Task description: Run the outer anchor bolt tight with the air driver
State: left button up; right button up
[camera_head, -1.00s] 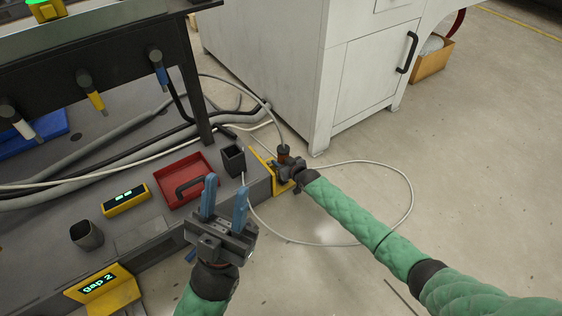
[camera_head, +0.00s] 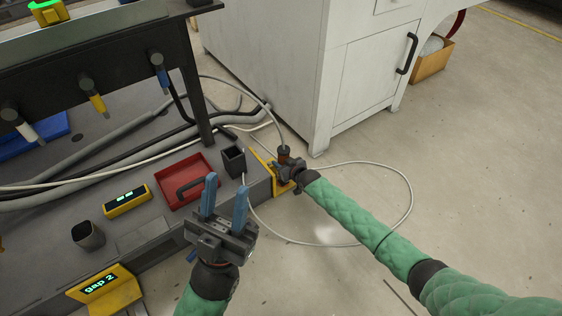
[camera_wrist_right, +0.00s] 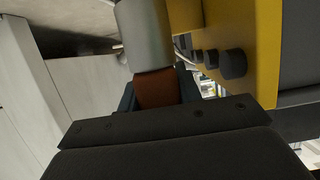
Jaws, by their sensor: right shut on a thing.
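My right gripper (camera_head: 291,169) is shut on the air driver (camera_head: 284,154) at the yellow bracket (camera_head: 263,165) on the bench's right corner. In the right wrist view the driver shows as a grey cylinder (camera_wrist_right: 146,32) above a rust-brown grip (camera_wrist_right: 157,88) between my fingers. Dark bolt heads (camera_wrist_right: 232,64) stand out from the yellow plate (camera_wrist_right: 238,25) just right of the driver. I cannot tell which is the outer anchor bolt, or whether the driver touches one; its working end is hidden. My left gripper (camera_head: 225,198), with blue fingers, is open and empty over the bench's front edge.
A yellow "gap 2" display (camera_head: 100,284) is at front left. The pale air hose (camera_head: 411,200) loops over open floor. A white cabinet (camera_head: 300,70) stands behind.

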jog(key=shift+w+r+p, duration=0.1)
jog(key=shift+r+p, duration=1.9)
jog(key=shift+r, duration=0.85)
